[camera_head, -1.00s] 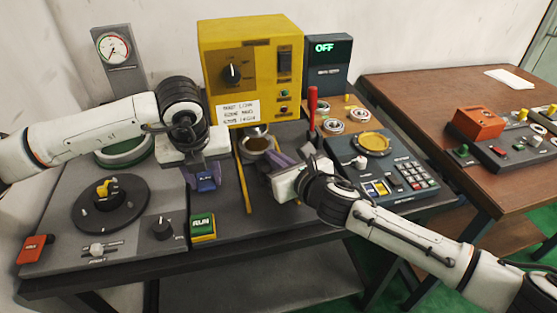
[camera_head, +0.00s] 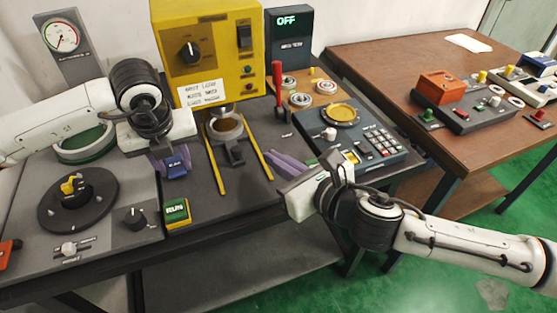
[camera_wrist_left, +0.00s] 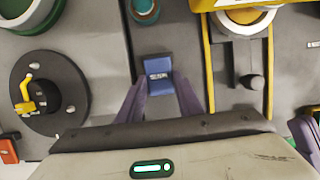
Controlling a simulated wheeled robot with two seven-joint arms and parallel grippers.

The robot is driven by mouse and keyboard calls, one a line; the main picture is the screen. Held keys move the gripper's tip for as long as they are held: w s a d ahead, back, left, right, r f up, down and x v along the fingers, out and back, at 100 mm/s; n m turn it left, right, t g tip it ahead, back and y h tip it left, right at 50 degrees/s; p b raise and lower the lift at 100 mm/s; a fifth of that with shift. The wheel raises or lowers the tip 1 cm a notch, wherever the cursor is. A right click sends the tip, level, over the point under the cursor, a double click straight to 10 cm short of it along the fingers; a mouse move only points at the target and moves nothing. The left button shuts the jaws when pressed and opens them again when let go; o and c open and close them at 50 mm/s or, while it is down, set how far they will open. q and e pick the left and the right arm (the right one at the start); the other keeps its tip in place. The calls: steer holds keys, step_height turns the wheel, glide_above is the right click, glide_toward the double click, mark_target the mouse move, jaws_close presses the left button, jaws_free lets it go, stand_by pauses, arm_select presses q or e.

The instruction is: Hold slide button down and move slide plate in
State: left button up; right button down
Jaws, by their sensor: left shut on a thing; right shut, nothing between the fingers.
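The blue slide button (camera_head: 177,169) stands left of the yellow rails. My left gripper (camera_head: 172,165) has its purple fingers on both sides of it, shut on it. The left wrist view shows the blue button (camera_wrist_left: 158,75) between the fingertips (camera_wrist_left: 160,88). The dark slide plate (camera_head: 222,142) lies between the rails, with a ring-rimmed cup (camera_head: 226,126) at its far end under the front of the yellow machine. A small dark knob (camera_head: 236,153) stands on its near end. My right gripper (camera_head: 275,163) is shut and empty, just right of the right rail, apart from the plate.
The yellow machine (camera_head: 212,60) rises behind the plate. A red lever (camera_head: 278,85) and a keypad panel (camera_head: 365,150) are to the right. The green RUN button (camera_head: 176,212) is in front of the blue button. A brown table (camera_head: 375,65) stands farther right.

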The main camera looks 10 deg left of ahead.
arm_select(q)
steer(key=shift+w+a, duration=0.1)
steer(key=shift+a, duration=0.1)
arm_select(e)
steer(key=shift+s+d, duration=0.2)
steer(key=shift+d, duration=0.05)
arm_select(q)
steer(key=o, duration=1.1)
steer(key=shift+w+f, duration=0.1)
arm_select(e)
steer(key=shift+w+a, duration=0.1)
arm_select(q)
steer(key=v, duration=1)
steer(key=shift+r, duration=0.2)
arm_select(e)
steer(key=shift+f, duration=0.1)
arm_select(q)
steer(key=shift+d+r, duration=0.1)
arm_select(e)
steer(key=shift+r+p, duration=1.65)
steer(key=shift+r, duration=0.1)
arm_select(q)
step_height(320, 180, up, 6)
steer(key=shift+f, duration=0.1)
